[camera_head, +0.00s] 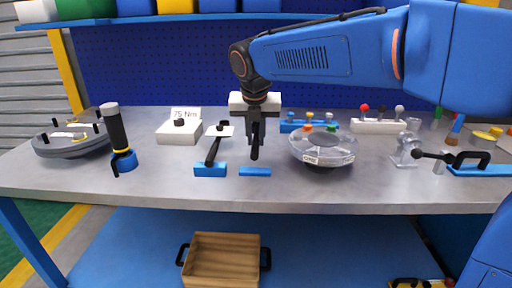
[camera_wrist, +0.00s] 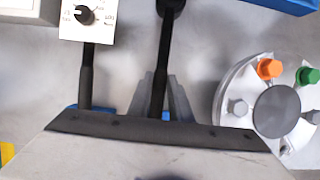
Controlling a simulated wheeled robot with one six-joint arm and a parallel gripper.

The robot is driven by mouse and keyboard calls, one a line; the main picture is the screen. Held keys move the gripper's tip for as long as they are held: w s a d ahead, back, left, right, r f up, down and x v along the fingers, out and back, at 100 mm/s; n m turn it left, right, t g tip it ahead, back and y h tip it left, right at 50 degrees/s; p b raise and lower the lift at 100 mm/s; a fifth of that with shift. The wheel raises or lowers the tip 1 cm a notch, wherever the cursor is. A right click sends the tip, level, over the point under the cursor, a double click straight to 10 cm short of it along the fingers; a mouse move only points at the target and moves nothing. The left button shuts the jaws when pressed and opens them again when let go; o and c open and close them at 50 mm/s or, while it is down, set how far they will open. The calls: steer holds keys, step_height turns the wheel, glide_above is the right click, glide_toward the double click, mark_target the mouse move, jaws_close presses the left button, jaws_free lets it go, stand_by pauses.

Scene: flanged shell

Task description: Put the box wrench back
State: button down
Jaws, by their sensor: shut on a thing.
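The box wrench (camera_head: 254,152) is a black bar. In the wrist view its dark shaft (camera_wrist: 164,55) runs away from me to a rounded end at the top edge. My gripper (camera_head: 257,128) is shut on it; the grey fingers (camera_wrist: 163,100) flank the shaft in the wrist view. In the head view the wrench's near end shows just above and behind a low blue holder (camera_head: 255,171); I cannot tell whether they touch. The wrench's far end is hidden behind my gripper there.
To the left, a dial-headed black tool (camera_head: 213,150) rests at another blue holder (camera_head: 210,170). A round flanged shell (camera_head: 345,147) with coloured caps stands close on the right. Behind are a white 75 Nm box (camera_head: 178,135) and a blue rack (camera_head: 290,127).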

steer(key=shift+f, duration=1.85)
steer(key=c, duration=1.6)
jaws_free()
steer(key=v, duration=1.2)
steer(key=shift+s, duration=0.1)
